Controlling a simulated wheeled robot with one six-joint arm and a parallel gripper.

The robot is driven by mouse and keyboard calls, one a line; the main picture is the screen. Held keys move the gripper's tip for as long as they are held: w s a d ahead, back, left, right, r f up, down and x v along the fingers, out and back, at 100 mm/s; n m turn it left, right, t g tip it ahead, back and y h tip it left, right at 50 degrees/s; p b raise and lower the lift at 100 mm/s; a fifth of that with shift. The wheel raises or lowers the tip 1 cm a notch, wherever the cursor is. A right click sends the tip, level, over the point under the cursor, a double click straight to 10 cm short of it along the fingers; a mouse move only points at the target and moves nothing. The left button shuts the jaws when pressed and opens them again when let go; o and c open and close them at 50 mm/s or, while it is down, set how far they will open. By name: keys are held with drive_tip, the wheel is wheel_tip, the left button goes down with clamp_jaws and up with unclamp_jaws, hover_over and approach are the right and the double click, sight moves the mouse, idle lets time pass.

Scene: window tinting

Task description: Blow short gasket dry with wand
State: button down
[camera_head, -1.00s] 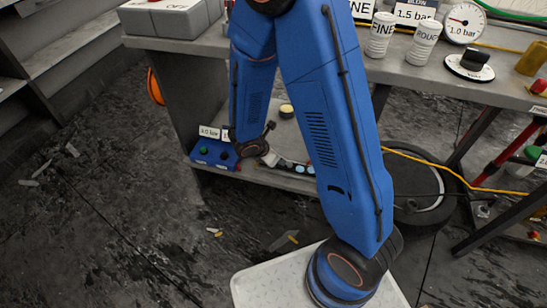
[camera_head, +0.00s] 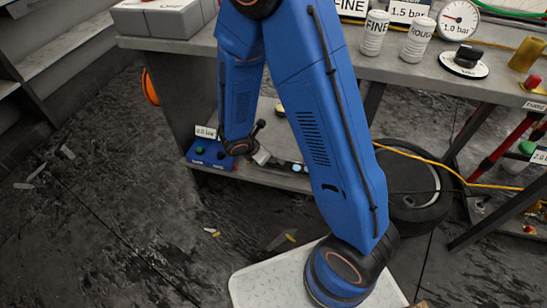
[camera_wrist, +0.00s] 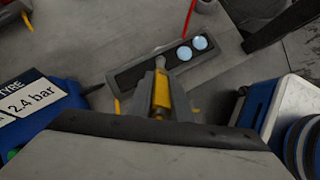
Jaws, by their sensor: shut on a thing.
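My gripper (camera_wrist: 162,97) shows in the wrist view with its two grey fingers closed on a yellow piece (camera_wrist: 161,88), which may be part of the wand. A pale narrow tip (camera_wrist: 158,62) stands just beyond the fingers. Past it lies a grey tray (camera_wrist: 118,72) with a dark inset and two pale blue round discs (camera_wrist: 192,47). The tip overlaps the tray's near side; I cannot tell whether they touch. In the head view my gripper (camera_head: 262,157) is over the low shelf, small and partly hidden by my arm. I cannot pick out the short gasket for certain.
A blue box (camera_head: 207,155) with a label and green button stands left of my gripper on the shelf (camera_head: 285,180). The bench (camera_head: 400,72) above carries white canisters (camera_head: 375,32) and a gauge (camera_head: 458,20). A dark reel (camera_head: 412,185) is at right.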

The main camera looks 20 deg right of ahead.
drive_tip(key=shift+w+a+f, duration=0.1)
drive_tip(key=shift+w+a, duration=1.9)
drive_tip(key=shift+a, duration=0.75)
drive_tip(key=shift+w+a, duration=2.05)
drive_tip(key=shift+a, duration=0.75)
drive_tip(key=shift+w+a+f, duration=0.1)
drive_tip(key=shift+w+a, duration=1.9)
drive_tip(key=shift+a, duration=0.75)
drive_tip(key=shift+r, duration=0.1)
wheel_tip(320, 180, up, 6)
drive_tip(key=shift+r, duration=0.1)
wheel_tip(320, 180, up, 3)
drive_tip(key=shift+s+f, duration=0.1)
drive_tip(key=shift+f, duration=0.05)
